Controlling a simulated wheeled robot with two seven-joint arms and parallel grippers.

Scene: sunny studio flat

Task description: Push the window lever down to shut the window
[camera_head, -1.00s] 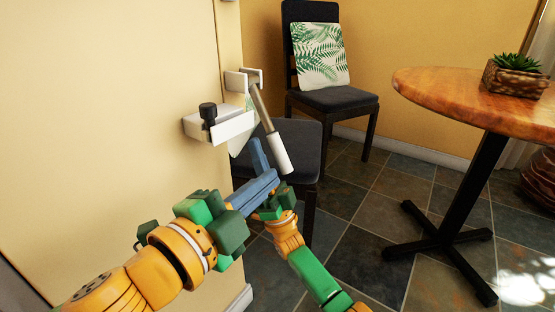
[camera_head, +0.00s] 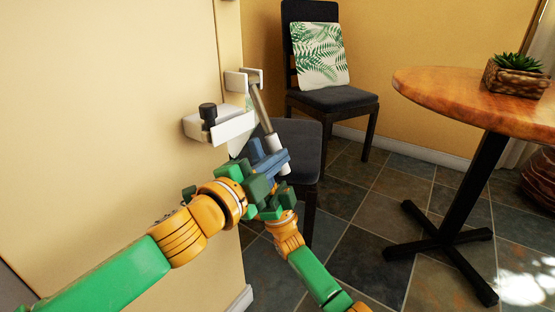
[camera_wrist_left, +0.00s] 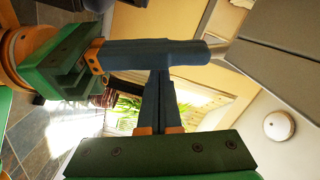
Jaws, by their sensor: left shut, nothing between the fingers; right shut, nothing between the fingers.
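The window lever (camera_head: 259,108), a grey rod with a white grip, hangs from a white bracket (camera_head: 235,81) and slants down to the right. My left gripper (camera_head: 284,156) is shut, with its blue fingers crossing in front of the white grip. I cannot tell whether they touch it. My right gripper (camera_head: 256,147) is shut, its fingers pointing up close beside the left fingers. In the left wrist view, the left fingers (camera_wrist_left: 160,85) stand upright below the right gripper's horizontal fingers (camera_wrist_left: 205,52). The lever's lower grip is partly hidden by the fingers. The window pane is not recognisable.
A white ledge (camera_head: 224,125) with a black knob (camera_head: 208,114) juts from the wall left of the lever. A round wooden table (camera_head: 435,85) stands at the right. Tiled floor (camera_head: 350,250) between is clear.

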